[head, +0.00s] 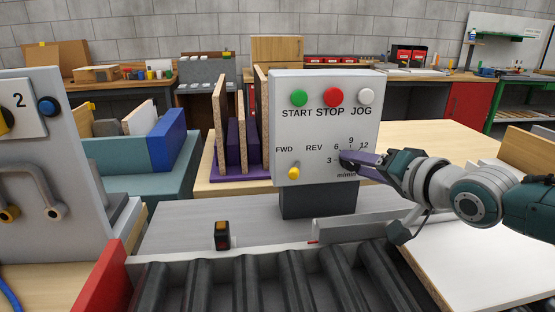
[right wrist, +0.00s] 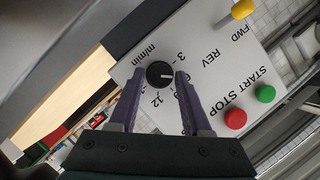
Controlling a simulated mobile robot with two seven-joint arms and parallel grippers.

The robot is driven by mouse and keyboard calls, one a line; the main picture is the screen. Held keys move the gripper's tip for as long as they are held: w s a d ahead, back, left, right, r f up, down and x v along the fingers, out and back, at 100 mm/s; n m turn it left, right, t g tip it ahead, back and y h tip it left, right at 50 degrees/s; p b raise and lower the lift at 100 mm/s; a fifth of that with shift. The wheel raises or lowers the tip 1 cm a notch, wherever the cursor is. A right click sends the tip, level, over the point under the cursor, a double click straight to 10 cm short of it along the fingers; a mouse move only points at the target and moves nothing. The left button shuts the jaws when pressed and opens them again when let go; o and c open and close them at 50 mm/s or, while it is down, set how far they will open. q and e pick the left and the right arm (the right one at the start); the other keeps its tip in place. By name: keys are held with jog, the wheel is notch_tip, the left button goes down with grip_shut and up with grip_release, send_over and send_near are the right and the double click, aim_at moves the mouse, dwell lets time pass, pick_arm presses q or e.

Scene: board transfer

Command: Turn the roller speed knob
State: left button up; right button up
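The roller speed knob (right wrist: 160,74) is a round black dial with a white pointer line, on the light grey control panel (head: 325,120). In the right wrist view the line points right, roughly toward the 6, though a finger covers part of the scale. In the head view the knob is mostly hidden by my right gripper (head: 350,159). In the right wrist view the purple fingers of my right gripper (right wrist: 160,76) are open, one on each side of the knob, with a small gap showing. My left gripper is not in view.
Green START (head: 299,98), red STOP (head: 333,97) and white JOG (head: 366,97) buttons sit above the scale. A yellow FWD/REV switch (head: 294,172) is at lower left. Dark conveyor rollers (head: 245,285) run in front. A small black box (head: 222,236) stands behind them.

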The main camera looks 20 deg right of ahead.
grip_shut()
jog(key=shift+a+n+g+h+p, duration=0.2)
jog(key=shift+n+g+h+p, duration=0.2)
jog(key=shift+n+h+p, duration=0.8)
jog(key=shift+a+n+g+h+p, duration=0.15)
jog(key=shift+n+g+h+p, duration=0.35)
jog(key=shift+n+p, duration=1.25)
jog(key=shift+h, duration=0.3)
